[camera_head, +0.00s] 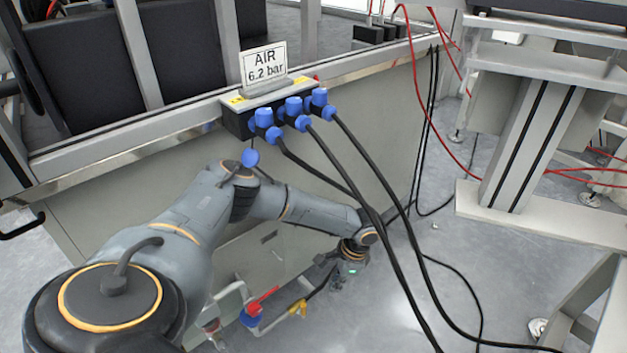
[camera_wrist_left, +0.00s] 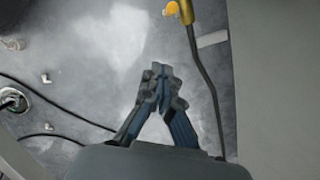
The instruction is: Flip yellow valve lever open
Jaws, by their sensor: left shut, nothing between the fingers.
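The yellow valve lever (camera_head: 300,307) shows low in the head view, at the right end of a grey pipe below the cabinet panel. In the left wrist view a yellow part, likely this lever (camera_wrist_left: 171,9), is cut off by the top edge, beyond the fingertips. My left gripper (camera_head: 337,284) hangs to the right of the lever and somewhat above it in the picture. In the left wrist view its fingers (camera_wrist_left: 159,78) are shut with nothing between them, apart from the yellow part.
A red lever (camera_head: 263,298) with a blue body (camera_head: 250,315) sits on the pipe left of the yellow one. A dark hose (camera_wrist_left: 207,85) runs right of my fingers.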

